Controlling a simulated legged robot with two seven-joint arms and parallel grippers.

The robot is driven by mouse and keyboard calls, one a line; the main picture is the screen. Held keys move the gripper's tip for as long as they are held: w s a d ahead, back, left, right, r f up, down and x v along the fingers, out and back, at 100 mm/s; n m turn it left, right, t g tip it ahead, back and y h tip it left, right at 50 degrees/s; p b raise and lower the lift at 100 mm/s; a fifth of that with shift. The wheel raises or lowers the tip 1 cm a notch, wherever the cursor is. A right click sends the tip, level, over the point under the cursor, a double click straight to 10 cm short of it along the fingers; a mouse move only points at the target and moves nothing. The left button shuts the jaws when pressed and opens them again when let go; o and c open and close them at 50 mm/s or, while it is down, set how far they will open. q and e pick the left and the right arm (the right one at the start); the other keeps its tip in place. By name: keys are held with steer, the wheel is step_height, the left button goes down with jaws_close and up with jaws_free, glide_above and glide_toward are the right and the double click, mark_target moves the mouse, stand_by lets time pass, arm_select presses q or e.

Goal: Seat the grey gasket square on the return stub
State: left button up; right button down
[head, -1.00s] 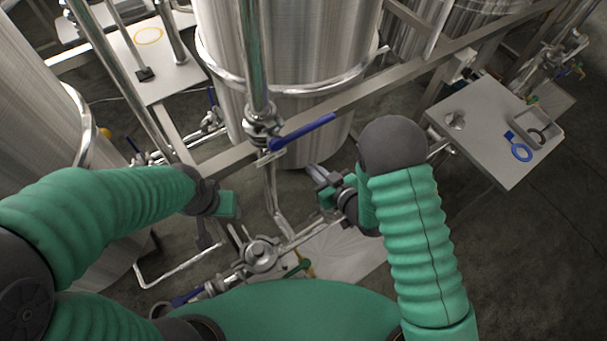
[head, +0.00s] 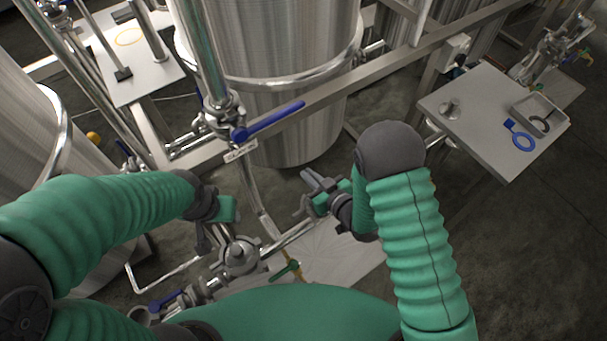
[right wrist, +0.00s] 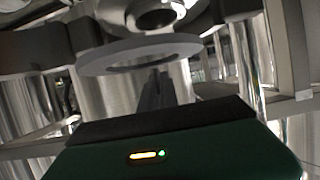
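In the right wrist view the grey gasket (right wrist: 128,59), a flat ring, lies level between the dark fingers of my right gripper (right wrist: 145,38), which appear closed on its rim. Just above and behind it is a round metal pipe end with an open bore (right wrist: 155,16), likely the return stub. The gasket overlaps it in the picture; I cannot tell whether they touch. In the head view my right gripper (head: 308,191) is beside the big tank, and the gasket is hard to make out there.
A side table (head: 478,100) at the right bears a metal fitting (head: 448,108), a blue tabbed ring (head: 520,140) and a tray (head: 553,127) with a dark ring. A blue-handled valve (head: 268,121), a frame rail (head: 300,92) and a lower valve body (head: 240,256) surround the work area.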

steer(key=shift+d+r, duration=0.1)
steer(key=shift+a, duration=0.25)
arm_select(q)
steer(key=shift+a+f, duration=0.2)
steer(key=shift+a, duration=0.65)
arm_select(e)
steer(key=shift+a, duration=0.65)
stand_by(0.3)
arm_select(q)
steer(key=shift+d, duration=0.3)
arm_select(e)
steer(key=shift+s+d, duration=0.1)
arm_select(q)
steer(key=shift+a+f, duration=0.1)
steer(key=shift+a, duration=0.05)
